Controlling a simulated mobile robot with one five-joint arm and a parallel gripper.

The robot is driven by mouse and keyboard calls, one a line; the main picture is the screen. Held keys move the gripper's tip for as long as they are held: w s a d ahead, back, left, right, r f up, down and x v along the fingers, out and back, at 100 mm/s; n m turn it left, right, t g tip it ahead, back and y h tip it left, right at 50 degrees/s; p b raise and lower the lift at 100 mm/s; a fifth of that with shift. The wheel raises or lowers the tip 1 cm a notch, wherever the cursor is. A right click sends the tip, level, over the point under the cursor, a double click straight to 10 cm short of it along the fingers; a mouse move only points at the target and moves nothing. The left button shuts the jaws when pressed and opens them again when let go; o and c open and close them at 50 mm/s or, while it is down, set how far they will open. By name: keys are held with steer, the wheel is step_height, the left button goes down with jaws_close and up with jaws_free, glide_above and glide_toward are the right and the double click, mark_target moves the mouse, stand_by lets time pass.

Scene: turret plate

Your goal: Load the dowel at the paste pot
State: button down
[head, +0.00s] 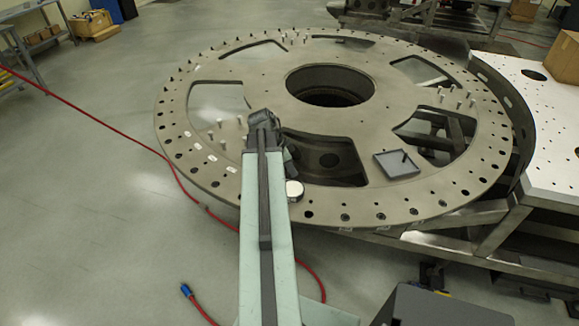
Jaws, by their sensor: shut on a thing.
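My arm reaches up from the bottom over the large round metal turret plate (225,180). My gripper (291,168) shows as a small dark part beside the arm's far end, mostly hidden by the arm. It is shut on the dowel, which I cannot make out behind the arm. The paste pot (295,188), small and round with a white top, stands on the plate just right of the arm, close below the gripper. I cannot tell whether the dowel touches the paste.
A dark square tray (390,172) with a small dark upright peg (404,157) sits on the plate to the right. Several light pins stand around the plate, which has large openings. A perforated metal table (540,150) adjoins at right. A red hose (120,127) crosses the floor.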

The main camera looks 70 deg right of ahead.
steer(key=shift+r+p, duration=0.6)
steer(key=shift+s+d+f+b, duration=0.15)
steer(key=shift+s+f+b, duration=0.1)
steer(key=shift+f+b, duration=0.3)
step_height(320, 180, down, 5)
steer(key=b, duration=0.5)
steer(key=shift+f, duration=0.2)
steer(key=shift+f+b, duration=0.5)
steer(key=shift+b, duration=0.25)
stand_by(0.6)
steer(key=shift+r, duration=0.1)
step_height(320, 180, up, 7)
steer(key=p, duration=0.7)
